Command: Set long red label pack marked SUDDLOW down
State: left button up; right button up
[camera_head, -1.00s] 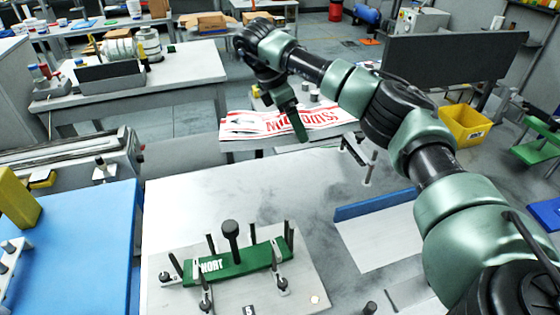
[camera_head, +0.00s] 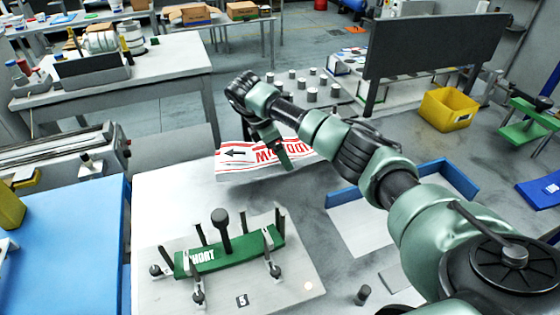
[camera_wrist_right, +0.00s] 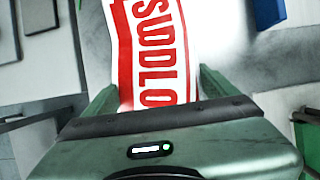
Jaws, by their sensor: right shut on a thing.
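The long white label pack with red print and a black arrow (camera_head: 235,155) is at the far edge of the grey metal table (camera_head: 180,205). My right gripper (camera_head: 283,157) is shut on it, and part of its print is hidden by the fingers. In the right wrist view the pack (camera_wrist_right: 150,45) runs between the two fingers (camera_wrist_right: 158,85) and shows red letters reading SUDDLO. I cannot tell whether the pack touches the table. My left gripper is not in view.
A fixture plate (camera_head: 275,285) with upright posts holds a green SHORT pack (camera_head: 230,255) on the near table. A blue-edged tray (camera_head: 345,215) lies to the right, partly behind my arm. Bare tabletop lies between pack and fixture. A yellow bin (camera_head: 448,108) stands behind.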

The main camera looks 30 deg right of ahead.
aim_at(270, 155)
notch_tip(270, 155, down, 4)
jog(key=shift+w+f+p, duration=0.1)
jog(key=shift+p, duration=0.3)
jog(key=o, duration=1.9)
jog(key=shift+f, duration=0.1)
jog(key=shift+a+r+b, duration=0.25)
jog(key=shift+r+b, duration=0.05)
jog(key=shift+r, duration=0.2)
jog(key=b+v, duration=0.2)
jog(key=v, duration=0.4)
jog(key=shift+a+r, duration=0.2)
jog(key=shift+r, duration=0.15)
jog(key=v, duration=0.3)
jog(key=shift+r+p, duration=0.1)
jog(key=shift+p, duration=0.2)
jog(key=shift+a+r, duration=0.2)
jog(key=shift+r, duration=0.3)
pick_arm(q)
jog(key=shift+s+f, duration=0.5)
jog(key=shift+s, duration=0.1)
pick_arm(e)
jog(key=shift+f, duration=0.1)
